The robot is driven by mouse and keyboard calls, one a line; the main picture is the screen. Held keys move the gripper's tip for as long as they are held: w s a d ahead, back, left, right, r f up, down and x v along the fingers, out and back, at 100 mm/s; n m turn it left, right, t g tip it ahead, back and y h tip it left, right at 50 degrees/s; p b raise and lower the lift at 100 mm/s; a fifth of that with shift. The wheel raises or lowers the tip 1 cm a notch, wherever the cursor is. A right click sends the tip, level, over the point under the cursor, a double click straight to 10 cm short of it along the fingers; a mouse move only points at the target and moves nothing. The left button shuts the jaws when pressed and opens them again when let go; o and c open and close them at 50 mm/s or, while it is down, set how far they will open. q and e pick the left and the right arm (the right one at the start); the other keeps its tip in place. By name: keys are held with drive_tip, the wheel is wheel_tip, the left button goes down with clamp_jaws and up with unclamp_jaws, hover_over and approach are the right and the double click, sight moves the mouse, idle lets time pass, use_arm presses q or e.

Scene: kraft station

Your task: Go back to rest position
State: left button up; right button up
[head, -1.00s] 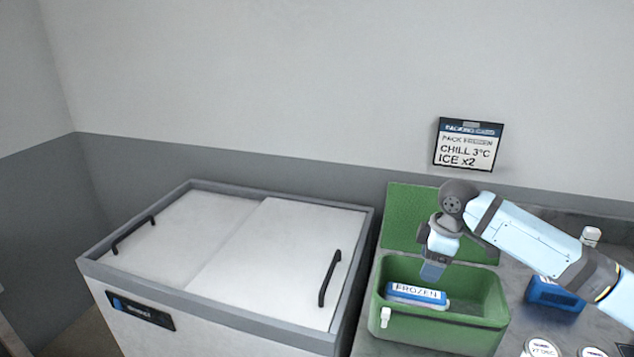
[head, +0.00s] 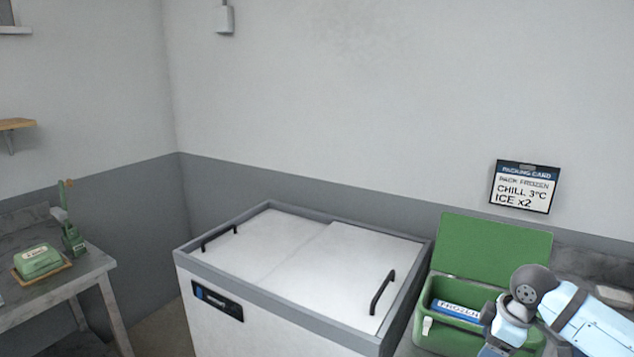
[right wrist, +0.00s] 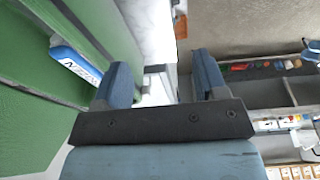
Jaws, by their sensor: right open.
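My right arm comes in from the lower right of the head view. Its gripper (head: 492,352) is at the bottom edge, in front of the green cooler box (head: 462,338), and its tips are partly cut off there. In the right wrist view my right gripper (right wrist: 163,80) has its two blue fingers apart with nothing between them. A blue and white pack marked FROZEN (head: 455,310) lies inside the box, partly hidden by my arm. It also shows at the left of the right wrist view (right wrist: 76,62). My left gripper is out of view.
A chest freezer (head: 300,255) with closed white lids stands left of the box. The box's green lid (head: 495,245) is open against the wall. A packing card (head: 524,187) hangs above.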

drive_tip(key=s+a+f+m+t+y+p, duration=0.2)
drive_tip(key=s+a+f, duration=0.3)
drive_tip(key=a+f, duration=0.2)
drive_tip(key=s+a+f+m+t+y+p, duration=0.1)
drive_tip(key=s+a+f+m+t+p, duration=0.2)
drive_tip(key=a+f, duration=0.5)
drive_tip(key=s+f+m+t+h+p, duration=0.1)
drive_tip(key=s+f+m+t, duration=0.1)
drive_tip(key=s, duration=1.4)
drive_tip(key=shift+a+m+t+h, duration=0.35)
drive_tip(key=shift+m+t, duration=0.35)
drive_tip(key=shift+t, duration=0.3)
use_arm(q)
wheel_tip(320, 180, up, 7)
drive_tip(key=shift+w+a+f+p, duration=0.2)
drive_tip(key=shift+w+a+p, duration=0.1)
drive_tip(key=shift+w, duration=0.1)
use_arm(e)
drive_tip(key=shift+s+d, duration=0.1)
drive_tip(key=shift+s, duration=0.35)
drive_tip(key=shift+c, duration=0.3)
